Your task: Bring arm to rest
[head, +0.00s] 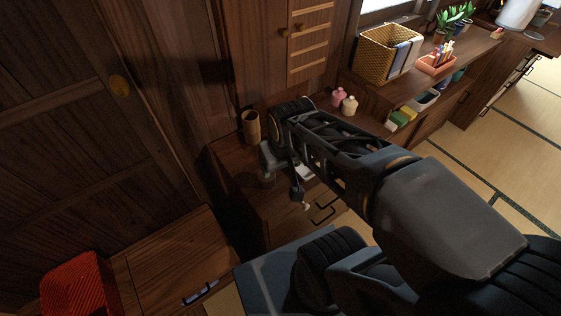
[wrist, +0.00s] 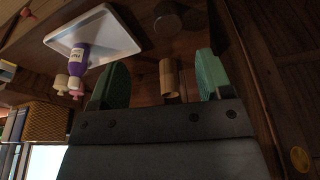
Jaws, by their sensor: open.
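My gripper (wrist: 160,72) is open, its two green fingers spread apart in the wrist view. Nothing is held between them. A brown wooden cup (wrist: 168,78) shows in the gap between the fingers, beyond them. In the head view the same kind of cup (head: 251,127) stands on the low cabinet's left end, beside the end of my arm. My arm stretches out over the cabinet top, and its links hide part of the top. The exact finger positions are hard to make out in the head view.
A white tray (wrist: 92,36) and a purple bottle (wrist: 79,56) show in the wrist view. A pink bottle (head: 338,96) and a cream bottle (head: 349,105) stand behind my arm. A wicker basket (head: 387,52) sits on the shelf. A red basket (head: 78,284) is at lower left.

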